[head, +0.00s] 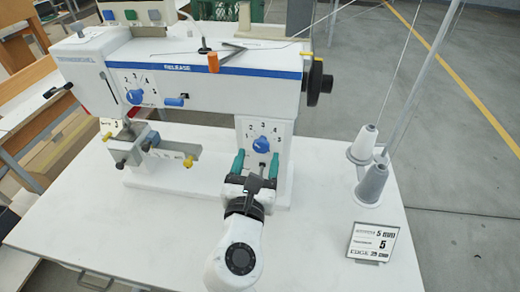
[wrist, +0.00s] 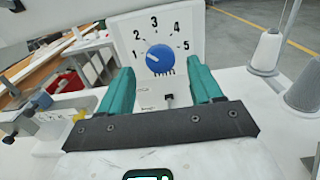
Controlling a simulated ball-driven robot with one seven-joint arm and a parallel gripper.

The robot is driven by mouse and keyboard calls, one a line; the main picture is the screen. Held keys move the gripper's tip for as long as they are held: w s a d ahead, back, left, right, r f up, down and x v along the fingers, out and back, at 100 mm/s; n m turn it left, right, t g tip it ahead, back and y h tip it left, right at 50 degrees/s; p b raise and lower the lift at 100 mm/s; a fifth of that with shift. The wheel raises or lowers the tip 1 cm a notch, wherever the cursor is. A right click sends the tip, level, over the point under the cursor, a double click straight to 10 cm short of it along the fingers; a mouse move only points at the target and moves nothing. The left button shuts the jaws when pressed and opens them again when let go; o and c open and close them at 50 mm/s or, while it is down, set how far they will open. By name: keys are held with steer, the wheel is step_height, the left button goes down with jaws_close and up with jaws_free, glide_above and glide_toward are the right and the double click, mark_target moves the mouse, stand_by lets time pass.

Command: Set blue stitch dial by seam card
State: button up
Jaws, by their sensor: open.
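A blue dial (head: 261,144) sits on the machine's white column, and it fills the middle of the wrist view (wrist: 160,59). Its scale runs 1 to 5, and its white mark points to the upper left, around 1 to 2. Another blue dial (head: 134,96) with a numbered scale sits on the upper arm at left. I cannot tell from lettering which is the stitch dial. My gripper (head: 257,164) is open, its teal fingers below and either side of the column dial, apart from it. The seam card (head: 375,243) stands at right, showing 5 mm, 5 and an edge line.
A blue lever (head: 175,101) sits under the RELEASE label. An orange-tipped part (head: 213,62) and a black handwheel (head: 318,82) are on the machine. Thread cones (head: 372,182) stand at right. The white table (head: 330,265) is clear in front.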

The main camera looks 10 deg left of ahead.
mark_target(261, 149)
steer(key=shift+w+d, duration=0.1)
steer(key=shift+w, duration=1.55)
steer(key=c, duration=1.1)
